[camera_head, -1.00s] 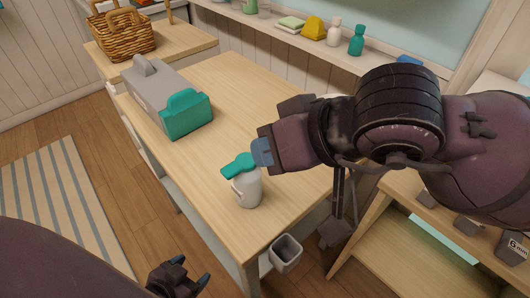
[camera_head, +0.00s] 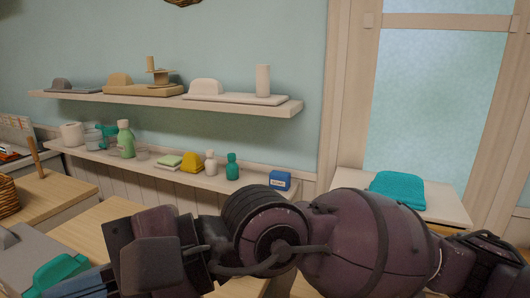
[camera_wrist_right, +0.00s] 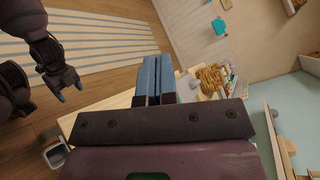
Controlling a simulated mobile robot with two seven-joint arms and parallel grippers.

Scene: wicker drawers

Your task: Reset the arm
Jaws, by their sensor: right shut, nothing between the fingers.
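My right arm reaches across the bottom of the head view from the right. Its gripper (camera_head: 82,288) is at the lower left, partly cut off by the frame edge, above the table and near the grey box. In the right wrist view the right gripper's blue fingers (camera_wrist_right: 158,76) are pressed together with nothing between them. My left gripper (camera_wrist_right: 70,91) shows at the upper left of that view, hanging above the floor beside the striped rug, its two blue fingertips apart and empty. It is not in the head view.
A grey box with a teal part (camera_head: 60,274) stands on the table, close to my right gripper. A low shelf (camera_head: 145,165) holds bottles, a sponge and a blue box (camera_head: 280,181). An upper shelf (camera_head: 285,108) is above it. Teal cloth (camera_head: 397,189) lies at right.

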